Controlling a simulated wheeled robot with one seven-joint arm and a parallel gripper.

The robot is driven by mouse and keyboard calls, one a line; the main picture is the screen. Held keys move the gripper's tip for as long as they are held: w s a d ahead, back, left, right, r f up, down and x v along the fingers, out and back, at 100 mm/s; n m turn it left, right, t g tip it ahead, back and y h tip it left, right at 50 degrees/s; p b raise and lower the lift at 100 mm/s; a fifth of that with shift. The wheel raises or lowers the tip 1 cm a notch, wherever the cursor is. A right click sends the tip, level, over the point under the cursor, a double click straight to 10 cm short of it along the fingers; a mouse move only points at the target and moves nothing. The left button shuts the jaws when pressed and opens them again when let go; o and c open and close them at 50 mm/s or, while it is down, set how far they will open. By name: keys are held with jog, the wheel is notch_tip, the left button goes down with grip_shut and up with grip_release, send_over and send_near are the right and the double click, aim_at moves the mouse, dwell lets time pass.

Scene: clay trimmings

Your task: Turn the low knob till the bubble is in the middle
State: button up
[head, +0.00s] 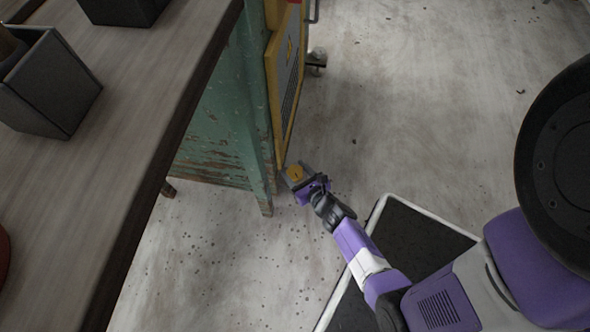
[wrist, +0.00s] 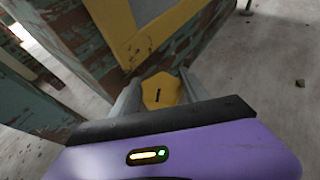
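The low knob (head: 296,173) is a yellow, lobed disc with a short dark mark on its face. It sits low by the bottom corner of the green and yellow cabinet. In the wrist view the knob (wrist: 160,91) lies between my two grey fingers, which appear to touch it on both sides. My gripper (head: 299,177) reaches down to it and seems shut on it; it also shows in the wrist view (wrist: 161,88). The mark on the knob runs slantwise. No level or bubble can be made out in either view.
The worn green cabinet (head: 220,130) has a yellow panel (head: 284,80) above the knob. A wooden table (head: 130,110) with dark boxes (head: 50,85) stands at the left. The floor (head: 430,110) is open at the right, with scattered crumbs.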

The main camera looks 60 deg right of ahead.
jog(key=c, duration=0.9)
jog(key=shift+r+n+t+y+p, duration=0.1)
jog(key=shift+n+t+y+p, duration=0.2)
jog(key=shift+n+p, duration=0.1)
jog(key=shift+n+y+p, duration=0.75)
jog(key=shift+n+y, duration=0.15)
jog(key=shift+y, duration=0.2)
jog(key=n+t+y, duration=0.1)
jog(key=n+y, duration=0.1)
jog(key=y, duration=0.1)
jog(key=shift+n, duration=0.4)
jog(key=n+y+b, duration=0.1)
jog(key=y, duration=0.1)
jog(key=n+g+y+b, duration=0.1)
jog(key=n+y, duration=0.1)
jog(key=n+y+b, duration=0.1)
jog(key=n+y, duration=0.1)
jog(key=shift+d+f, duration=0.15)
jog(key=shift+f, duration=0.1)
jog(key=shift+r+n+g+y+b, duration=0.15)
jog(key=shift+n+g+y+b, duration=0.2)
jog(key=shift+n+g+y, duration=1.05)
jog(key=shift+a+n+g+y, duration=0.2)
jog(key=shift+n+g+y, duration=0.2)
jog(key=shift+n+y, duration=0.4)
